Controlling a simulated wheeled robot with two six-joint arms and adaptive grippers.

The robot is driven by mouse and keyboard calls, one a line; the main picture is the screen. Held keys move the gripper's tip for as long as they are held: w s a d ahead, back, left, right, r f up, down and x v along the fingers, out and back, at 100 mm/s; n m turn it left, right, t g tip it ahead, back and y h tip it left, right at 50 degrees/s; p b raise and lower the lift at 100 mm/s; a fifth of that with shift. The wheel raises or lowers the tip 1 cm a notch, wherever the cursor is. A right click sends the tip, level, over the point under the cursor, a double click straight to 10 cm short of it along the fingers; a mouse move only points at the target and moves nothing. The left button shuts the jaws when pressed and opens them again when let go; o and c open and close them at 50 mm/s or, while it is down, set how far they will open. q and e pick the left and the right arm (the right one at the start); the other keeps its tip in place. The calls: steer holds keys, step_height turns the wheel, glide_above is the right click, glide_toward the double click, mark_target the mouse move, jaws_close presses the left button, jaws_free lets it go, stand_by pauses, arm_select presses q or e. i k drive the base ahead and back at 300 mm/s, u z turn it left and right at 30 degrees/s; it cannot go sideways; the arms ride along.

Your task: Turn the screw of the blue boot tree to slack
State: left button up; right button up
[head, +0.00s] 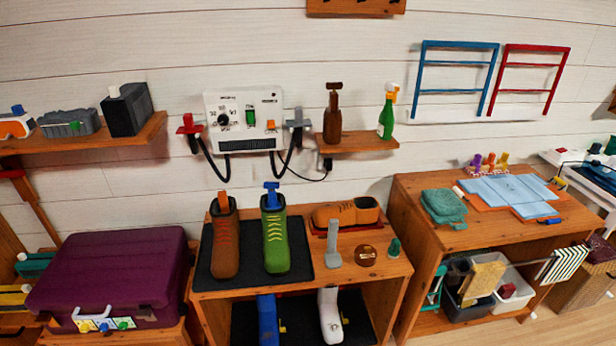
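A blue boot tree (271,188) sticks up out of the green boot (275,240), with its T-shaped blue top showing above the opening. The rest of it is hidden inside the boot. The green boot has yellow laces and stands upright on the dark mat (298,262) on the wooden bench. Beside it on the left stands a brown boot (226,245) with an orange tree top (222,200) in it. I cannot tell how tight the blue tree's screw is. Neither of my grippers shows in the head view.
A brown shoe (347,213) lies behind a grey upright tool (333,245), a round tin (365,255) and a small green item (394,247). A white wall unit (246,120) with hoses hangs above. A purple case (110,270) stands left; a wooden table (480,235) stands right.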

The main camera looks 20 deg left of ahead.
mark_target(271, 186)
steer(key=z, duration=0.3)
steer(key=i, duration=1.3)
steer(key=u, duration=0.5)
